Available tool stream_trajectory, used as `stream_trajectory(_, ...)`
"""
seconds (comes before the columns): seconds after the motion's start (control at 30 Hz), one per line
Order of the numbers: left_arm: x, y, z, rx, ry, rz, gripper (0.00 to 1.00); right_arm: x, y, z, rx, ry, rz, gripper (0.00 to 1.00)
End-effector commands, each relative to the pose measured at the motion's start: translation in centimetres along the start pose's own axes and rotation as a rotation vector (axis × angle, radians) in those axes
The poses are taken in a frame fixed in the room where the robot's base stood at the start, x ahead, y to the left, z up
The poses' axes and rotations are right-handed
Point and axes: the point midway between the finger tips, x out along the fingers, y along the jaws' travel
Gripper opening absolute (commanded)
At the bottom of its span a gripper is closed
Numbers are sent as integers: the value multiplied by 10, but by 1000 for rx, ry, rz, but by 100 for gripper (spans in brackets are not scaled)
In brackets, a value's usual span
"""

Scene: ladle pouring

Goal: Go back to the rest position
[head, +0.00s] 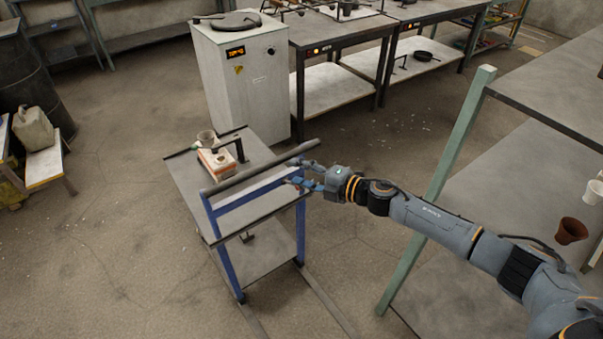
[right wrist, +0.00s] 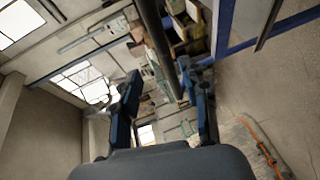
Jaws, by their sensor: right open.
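My right gripper (head: 306,175) is open beside the right end of the blue cart's grey handle bar (head: 250,172), its arm reaching in from the right. In the right wrist view the open fingers (right wrist: 162,78) point ahead, and the dark bar (right wrist: 156,38) appears between them. I cannot tell whether they touch it. The cart (head: 231,259) stands on the floor in the middle. On its top are a light cup (head: 206,138) and a white and orange block (head: 216,162) with a dark angled piece beside it. My left gripper is not in view.
A white cabinet with a lit display (head: 243,88) stands just behind the cart. Grey workbenches (head: 345,26) stand further back.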

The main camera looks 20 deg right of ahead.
Motion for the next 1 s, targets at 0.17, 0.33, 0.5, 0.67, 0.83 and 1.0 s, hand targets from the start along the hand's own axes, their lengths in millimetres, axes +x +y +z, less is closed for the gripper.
stream_trajectory(0.17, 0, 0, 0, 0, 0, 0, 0, -3, 0, -1, 1, 1, 1, 45)
stream_trajectory(0.33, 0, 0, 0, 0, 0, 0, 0, -3, 0, 0, 0, 1, 0, 45)
stream_trajectory(0.5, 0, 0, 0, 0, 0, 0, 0, -3, 0, 0, 1, 0, 0, 45)
stream_trajectory(0.67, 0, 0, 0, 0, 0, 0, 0, -2, -29, 9, 98, -58, -10, 45)
stream_trajectory(0.83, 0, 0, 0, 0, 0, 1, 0, -18, -130, 33, 407, -267, -56, 45)
stream_trajectory(1.0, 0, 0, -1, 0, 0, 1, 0, -61, -254, 32, 719, -501, -138, 45)
